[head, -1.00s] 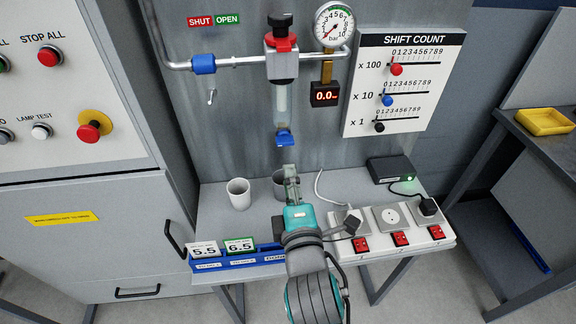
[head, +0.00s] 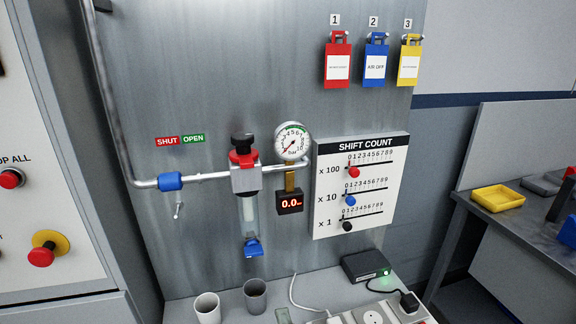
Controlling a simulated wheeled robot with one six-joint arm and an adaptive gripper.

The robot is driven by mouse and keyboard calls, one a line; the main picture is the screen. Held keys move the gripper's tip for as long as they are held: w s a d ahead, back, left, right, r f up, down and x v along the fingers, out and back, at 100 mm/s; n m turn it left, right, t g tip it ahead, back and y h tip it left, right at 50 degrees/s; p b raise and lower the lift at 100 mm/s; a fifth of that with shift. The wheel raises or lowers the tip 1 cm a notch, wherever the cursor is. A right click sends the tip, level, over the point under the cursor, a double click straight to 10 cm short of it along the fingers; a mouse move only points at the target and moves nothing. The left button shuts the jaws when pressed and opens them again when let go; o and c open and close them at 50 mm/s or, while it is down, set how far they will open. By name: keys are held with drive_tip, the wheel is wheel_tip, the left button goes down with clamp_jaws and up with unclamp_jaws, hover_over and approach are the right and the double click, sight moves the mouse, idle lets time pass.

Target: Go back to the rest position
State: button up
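The rest of my arm is out of view below. Whether the fingers are open or shut does not show, and I see nothing held.
A white cup (head: 207,309) stands left of the grey one. Behind are the filter unit (head: 246,180), gauge (head: 292,141) and shift count board (head: 360,190). A black box (head: 365,267) and socket strip (head: 373,317) are at right.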

drive_tip(key=s+d+f+m+g+h, duration=0.1)
drive_tip(key=s+d+f+m+h, duration=0.1)
drive_tip(key=s+d+f+m, duration=1)
drive_tip(key=s+d+m+h, duration=0.1)
drive_tip(key=s+d+m, duration=0.2)
drive_tip(key=s, duration=0.8)
drive_tip(key=s+d+m+g+h, duration=0.1)
drive_tip(key=s+d+m, duration=0.3)
drive_tip(key=s, duration=0.7)
drive_tip(key=shift+s+d+f+m+h, duration=0.3)
drive_tip(key=shift+s+d+f+h, duration=0.05)
drive_tip(key=shift+f+h, duration=0.05)
